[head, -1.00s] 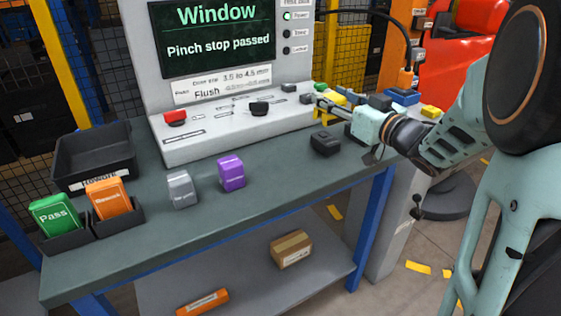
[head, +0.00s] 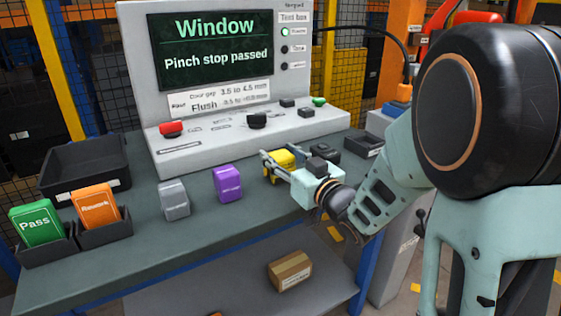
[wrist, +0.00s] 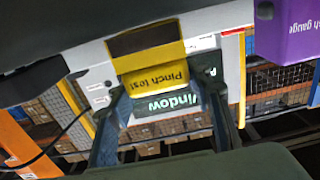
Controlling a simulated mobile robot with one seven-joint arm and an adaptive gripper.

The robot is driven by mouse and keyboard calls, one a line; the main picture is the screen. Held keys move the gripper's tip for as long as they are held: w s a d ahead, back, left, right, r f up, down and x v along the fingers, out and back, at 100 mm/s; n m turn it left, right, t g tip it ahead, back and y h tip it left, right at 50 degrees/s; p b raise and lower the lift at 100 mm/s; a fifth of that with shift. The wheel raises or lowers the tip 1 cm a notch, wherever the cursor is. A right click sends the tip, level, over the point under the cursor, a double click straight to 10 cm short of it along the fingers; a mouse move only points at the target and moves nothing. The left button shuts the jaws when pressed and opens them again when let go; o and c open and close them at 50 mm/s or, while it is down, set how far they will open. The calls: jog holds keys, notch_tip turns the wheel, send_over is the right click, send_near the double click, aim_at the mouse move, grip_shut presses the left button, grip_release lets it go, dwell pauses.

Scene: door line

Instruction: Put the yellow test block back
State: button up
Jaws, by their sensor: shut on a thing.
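The yellow test block (head: 283,158) is between the fingers of my gripper (head: 270,164), which is shut on it. In the head view it is over the right part of the bench, in front of the test box. I cannot tell how far it is above the bench top. In the wrist view the block (wrist: 155,73) reads "Pinch test" upside down and sits between the two fingers (wrist: 163,108). Part of the block is hidden by my gripper in the head view.
The purple block (head: 228,183) and grey block (head: 174,200) stand on the bench (head: 150,235), left of my gripper. A black block (head: 326,146) and a dark tray (head: 363,143) are behind it. The test box (head: 250,143) reads "Pinch stop passed". Bare bench lies in front.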

jog(key=shift+f, duration=0.25)
jog(key=shift+f, duration=0.15)
jog(key=o, duration=1.5)
jog(key=shift+r, duration=0.2)
jog(key=shift+s, duration=0.1)
